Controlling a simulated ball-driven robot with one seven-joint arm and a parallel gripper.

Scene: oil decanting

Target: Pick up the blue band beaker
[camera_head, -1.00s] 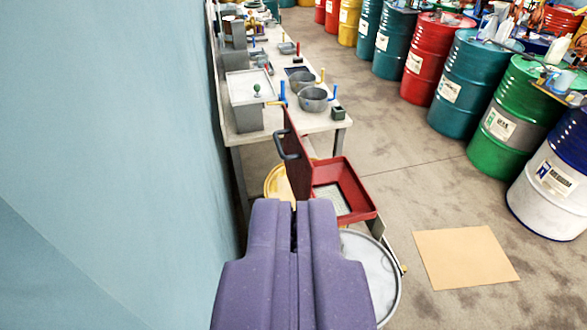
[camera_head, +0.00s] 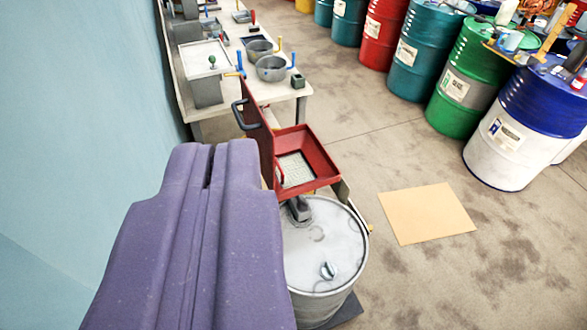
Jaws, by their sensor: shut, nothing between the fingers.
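My gripper (camera_head: 210,165) is the large purple shape at the lower left, its two fingers together with only a thin dark seam between them. It holds nothing. I cannot pick out a beaker with a blue band for sure. A small pale blue vessel (camera_head: 512,41) stands among items on the drums at the upper right, well away from my gripper; it is too small to identify. A grey metal bowl (camera_head: 271,69) with blue handles sits at the near end of the bench.
A bench (camera_head: 287,90) follows the blue wall at left. Drums, including a blue and white one (camera_head: 500,150), line the right. Floor around the tan sheet (camera_head: 428,213) is clear.

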